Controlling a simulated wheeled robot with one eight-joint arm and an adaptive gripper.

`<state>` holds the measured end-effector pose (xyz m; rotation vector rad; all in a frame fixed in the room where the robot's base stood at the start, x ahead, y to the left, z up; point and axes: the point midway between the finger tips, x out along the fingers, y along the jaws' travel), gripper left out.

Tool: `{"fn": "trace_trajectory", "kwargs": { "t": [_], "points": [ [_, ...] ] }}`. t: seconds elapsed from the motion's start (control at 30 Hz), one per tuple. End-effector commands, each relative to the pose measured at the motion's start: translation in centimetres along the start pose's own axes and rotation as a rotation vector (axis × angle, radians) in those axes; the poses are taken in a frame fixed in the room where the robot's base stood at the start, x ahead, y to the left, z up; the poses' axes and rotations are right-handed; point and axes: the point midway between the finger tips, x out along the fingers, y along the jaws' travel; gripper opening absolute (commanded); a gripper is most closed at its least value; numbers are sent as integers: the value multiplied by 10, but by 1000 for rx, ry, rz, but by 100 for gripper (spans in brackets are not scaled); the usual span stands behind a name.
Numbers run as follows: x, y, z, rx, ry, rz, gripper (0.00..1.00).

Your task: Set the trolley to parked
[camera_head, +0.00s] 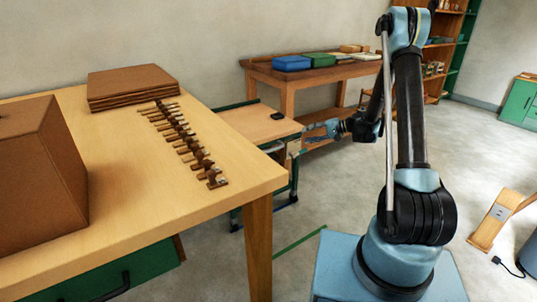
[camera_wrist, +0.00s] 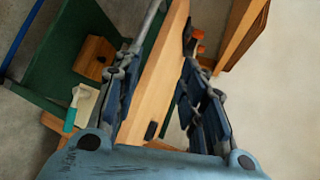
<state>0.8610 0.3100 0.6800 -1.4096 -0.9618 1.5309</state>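The trolley (camera_head: 252,123) has a wooden top on a dark green frame and stands beside the large table, which hides part of it. Small wheels show at its feet. My gripper (camera_head: 312,131) is at the trolley's right end, by its top edge. In the wrist view my gripper (camera_wrist: 163,100) is open, its two blue fingers spread on either side of a pale wooden board (camera_wrist: 166,62), apparently part of the trolley. A grey bar (camera_wrist: 150,22) runs by the left finger. I cannot tell whether the fingers touch either one.
A wooden table (camera_head: 120,205) with a box (camera_head: 40,180), stacked boards (camera_head: 130,86) and a row of small parts fills the left. A green floor line (camera_head: 300,243) lies before the trolley. A workbench (camera_head: 335,75) stands behind; open floor lies right of the trolley.

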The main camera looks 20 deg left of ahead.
Motion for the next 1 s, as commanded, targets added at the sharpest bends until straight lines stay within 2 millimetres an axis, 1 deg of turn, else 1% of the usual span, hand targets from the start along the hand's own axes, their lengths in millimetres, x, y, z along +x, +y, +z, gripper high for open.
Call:
{"fn": "trace_trajectory", "kwargs": {
  "t": [0.03, 0.2, 0.4, 0.5, 0.6, 0.77, 0.87, 1.0],
  "points": [
    [9, 9, -5, 4, -8, -23, 38],
    [34, 36, -15, 18, -35, -103, 38],
    [56, 64, -18, 33, -62, -183, 38],
    [63, 73, -18, 37, -71, -208, 38],
    [67, 79, -18, 40, -76, -224, 38],
    [75, 80, -17, 41, -81, -231, 38],
    [85, 77, -16, 40, -80, -231, 38],
    [108, 72, -14, 40, -81, -230, 38]
  ]
}}
